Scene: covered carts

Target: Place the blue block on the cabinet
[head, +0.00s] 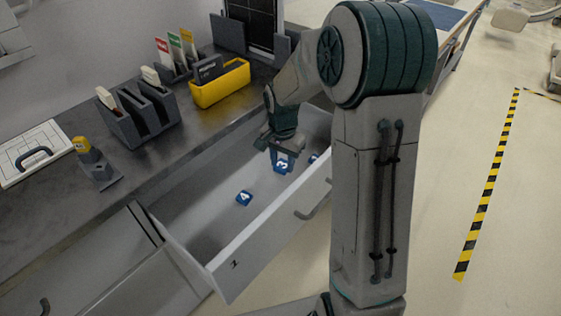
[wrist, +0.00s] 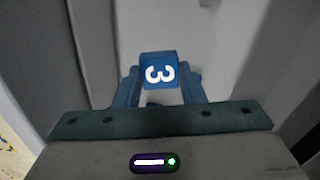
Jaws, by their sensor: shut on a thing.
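A blue block marked 3 (head: 282,163) is between the fingers of my gripper (head: 281,153) at the open drawer (head: 190,238). In the wrist view the blue block (wrist: 159,72) sits between the two fingertips of my gripper (wrist: 160,85), with its numbered face showing. Another blue block marked 4 (head: 243,198) lies on the drawer floor. A further blue block (head: 313,158) is partly hidden behind my arm, near the drawer's right end. The cabinet top (head: 160,150) is a dark metal surface to the left of the drawer.
On the cabinet top stand a yellow bin (head: 220,84), a grey slotted holder (head: 140,115), a yellow-topped item (head: 86,148) and a white board with a handle (head: 32,152). Bare strips of top lie between them. The drawer's front wall has a handle (head: 314,205).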

